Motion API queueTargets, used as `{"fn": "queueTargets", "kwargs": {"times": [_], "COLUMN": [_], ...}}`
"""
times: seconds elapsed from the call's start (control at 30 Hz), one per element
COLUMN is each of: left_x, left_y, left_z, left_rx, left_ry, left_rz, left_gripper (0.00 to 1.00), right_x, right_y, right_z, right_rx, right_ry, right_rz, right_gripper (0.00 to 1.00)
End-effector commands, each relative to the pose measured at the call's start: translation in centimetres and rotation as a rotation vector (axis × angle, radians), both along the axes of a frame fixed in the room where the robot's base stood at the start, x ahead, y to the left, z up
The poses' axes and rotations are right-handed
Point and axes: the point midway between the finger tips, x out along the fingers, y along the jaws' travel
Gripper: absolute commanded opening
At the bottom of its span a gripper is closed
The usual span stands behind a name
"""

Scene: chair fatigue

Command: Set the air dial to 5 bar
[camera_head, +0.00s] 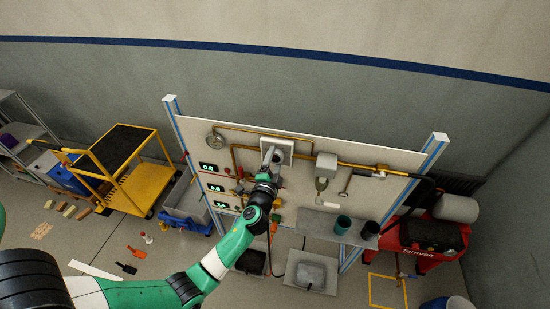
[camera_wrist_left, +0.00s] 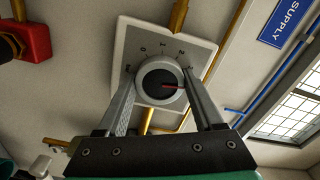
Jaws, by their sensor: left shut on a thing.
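The air dial is a round knob with a dark face on a pale square plate (camera_head: 283,147) on the upright panel. In the left wrist view the knob (camera_wrist_left: 158,75) carries a red pointer toward the right of the picture. Marks and numerals ring it on the plate (camera_wrist_left: 193,52); I cannot read them surely. My left gripper (camera_head: 270,157) reaches up to the plate. Its two fingers (camera_wrist_left: 160,90) stand on either side of the knob and are shut on it. In the head view the arm and gripper hide most of the knob. My right gripper is not in view.
Yellow pipes, a gauge (camera_head: 215,140) and small green displays (camera_head: 209,168) are on the panel (camera_head: 390,154). A shelf (camera_head: 322,226) with dark cups juts out at right. A red compressor (camera_head: 425,238) and yellow cart (camera_head: 140,185) stand beside.

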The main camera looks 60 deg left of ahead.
Motion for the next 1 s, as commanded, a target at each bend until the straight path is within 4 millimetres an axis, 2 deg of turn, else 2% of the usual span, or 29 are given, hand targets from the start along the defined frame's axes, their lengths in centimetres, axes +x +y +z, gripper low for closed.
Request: {"fn": "queueTargets", "kwargs": {"times": [0.6, 1.0], "left_x": [0.0, 0.0], "left_y": [0.0, 0.0], "left_z": [0.1, 0.1], "left_rx": [0.351, 0.469], "left_ry": [0.427, 0.57], "left_rz": [-0.002, 0.0], "left_gripper": [0.13, 0.13], "right_x": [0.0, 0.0], "right_y": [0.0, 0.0], "right_z": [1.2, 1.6], "right_rx": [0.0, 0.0], "right_ry": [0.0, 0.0], "right_rz": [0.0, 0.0], "right_gripper": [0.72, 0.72]}}
